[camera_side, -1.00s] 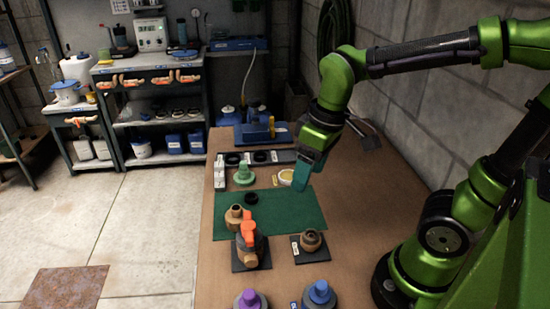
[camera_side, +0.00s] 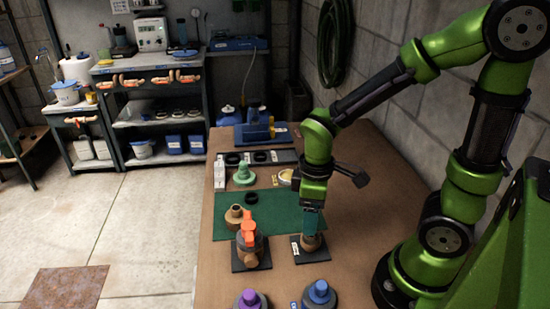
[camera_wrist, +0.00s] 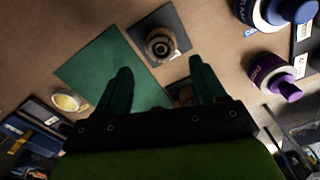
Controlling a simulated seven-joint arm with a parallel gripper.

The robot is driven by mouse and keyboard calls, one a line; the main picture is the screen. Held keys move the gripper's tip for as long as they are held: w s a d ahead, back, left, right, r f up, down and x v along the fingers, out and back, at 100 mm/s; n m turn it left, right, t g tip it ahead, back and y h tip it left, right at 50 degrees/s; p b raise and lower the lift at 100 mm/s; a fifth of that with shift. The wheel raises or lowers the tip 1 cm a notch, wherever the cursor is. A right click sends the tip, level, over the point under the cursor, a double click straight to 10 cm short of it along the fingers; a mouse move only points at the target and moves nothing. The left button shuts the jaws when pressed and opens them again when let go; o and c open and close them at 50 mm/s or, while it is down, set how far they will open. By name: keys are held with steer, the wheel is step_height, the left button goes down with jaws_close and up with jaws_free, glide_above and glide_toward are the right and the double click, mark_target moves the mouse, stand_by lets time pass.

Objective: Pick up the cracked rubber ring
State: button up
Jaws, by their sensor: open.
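A black ring (camera_side: 251,198) lies on the green mat (camera_side: 285,205) in the side view; no crack can be made out at this size. A brown round fitting (camera_side: 312,243) sits on a dark square plate (camera_side: 303,256) near the mat's front right corner. In the wrist view the fitting (camera_wrist: 160,45) shows concentric rings around a dark centre.
A valve with an orange handle (camera_side: 248,240) and a brass fitting (camera_side: 234,216) stand left of my gripper. Purple (camera_side: 250,299) and blue (camera_side: 319,293) capped containers stand at the front. A tray with dark rings (camera_side: 262,157) and a green fitting (camera_side: 244,175) are farther back.

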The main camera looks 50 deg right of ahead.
steer(key=shift+a+f, duration=0.1)
steer(key=shift+f, duration=2.55)
steer(key=c, duration=1.1)
